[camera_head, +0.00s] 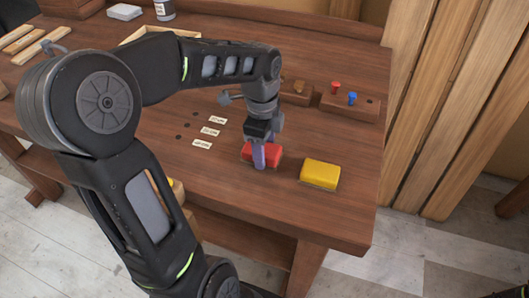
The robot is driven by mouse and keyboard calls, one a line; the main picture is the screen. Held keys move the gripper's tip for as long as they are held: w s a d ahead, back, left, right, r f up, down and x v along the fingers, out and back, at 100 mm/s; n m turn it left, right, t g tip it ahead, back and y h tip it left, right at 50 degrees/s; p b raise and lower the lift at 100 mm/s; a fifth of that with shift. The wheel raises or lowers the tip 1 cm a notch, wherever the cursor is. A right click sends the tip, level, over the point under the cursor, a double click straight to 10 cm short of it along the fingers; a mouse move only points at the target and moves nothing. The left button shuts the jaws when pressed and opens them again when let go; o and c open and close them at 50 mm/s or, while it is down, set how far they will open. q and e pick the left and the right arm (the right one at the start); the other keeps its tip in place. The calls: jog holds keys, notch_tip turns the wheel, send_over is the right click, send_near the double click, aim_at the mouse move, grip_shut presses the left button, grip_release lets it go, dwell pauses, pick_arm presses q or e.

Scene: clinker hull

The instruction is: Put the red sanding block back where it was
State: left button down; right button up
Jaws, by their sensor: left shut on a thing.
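The red sanding block (274,155) is at the front right part of the wooden workbench (316,228). My left gripper (259,158) points down over it, shut on it, with a purple-grey finger across its near side. The finger and wrist hide part of the block. I cannot tell whether the block touches the bench or is slightly raised. My right gripper is not in view.
A yellow block (320,174) lies just right of the red one. Several paper labels (202,143) and dark spots lie to the left. A wooden holder (349,106) with a red and a blue peg stands behind. The bench's front edge is close.

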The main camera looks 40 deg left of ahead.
pick_arm(q)
jog(key=shift+f, duration=0.9)
jog(key=shift+f, duration=0.2)
jog(key=c, duration=0.5)
grip_release()
jog(key=shift+r, duration=0.15)
jog(key=r, duration=1.2)
jog(key=shift+s+a+r, duration=0.1)
jog(key=shift+a, duration=0.15)
